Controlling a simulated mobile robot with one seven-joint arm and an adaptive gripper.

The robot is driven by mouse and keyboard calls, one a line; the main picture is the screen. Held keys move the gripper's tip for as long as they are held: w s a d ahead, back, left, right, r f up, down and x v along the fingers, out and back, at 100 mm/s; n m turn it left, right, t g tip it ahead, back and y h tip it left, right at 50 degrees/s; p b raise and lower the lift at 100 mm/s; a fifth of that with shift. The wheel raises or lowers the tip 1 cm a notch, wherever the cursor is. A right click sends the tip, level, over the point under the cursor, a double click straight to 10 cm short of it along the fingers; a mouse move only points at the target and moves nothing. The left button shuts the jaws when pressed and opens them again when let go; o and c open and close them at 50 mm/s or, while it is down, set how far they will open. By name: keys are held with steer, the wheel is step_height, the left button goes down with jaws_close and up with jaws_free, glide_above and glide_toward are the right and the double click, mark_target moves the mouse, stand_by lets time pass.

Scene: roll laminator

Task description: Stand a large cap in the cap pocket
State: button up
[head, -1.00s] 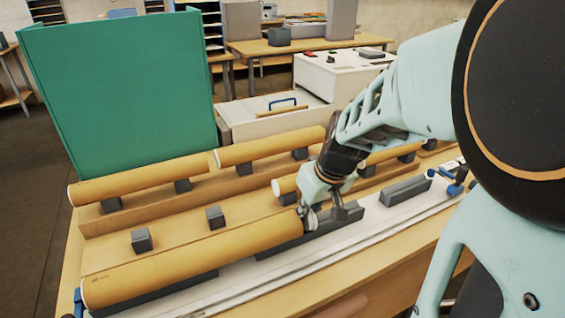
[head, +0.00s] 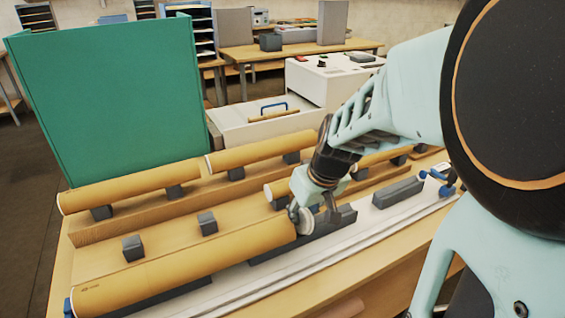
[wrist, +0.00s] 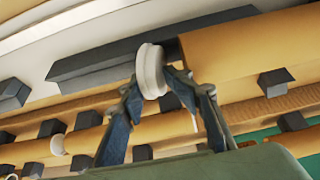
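A large white cap (wrist: 150,70) is a thick round disc between the fingertips of my gripper (wrist: 155,82) in the wrist view. The fingers are closed on its rim and it stands on edge. In the head view the cap (head: 304,221) is beside the right end of the large brown tube (head: 190,258), facing it. In the wrist view a narrow gap shows between the cap and the tube end (wrist: 190,55). My gripper (head: 303,214) is above the dark grey cradle. I cannot clearly pick out the cap pocket.
The large tube lies on long dark grey cradles (head: 335,223) along a white rail (head: 300,262). Thinner brown tubes (head: 130,188) rest on small blocks behind. A green panel (head: 105,95) stands at the back left. Blue fittings (head: 446,190) are at the rail's right end.

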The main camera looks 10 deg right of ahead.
steer(key=shift+s+a, duration=0.2)
steer(key=shift+a, duration=0.1)
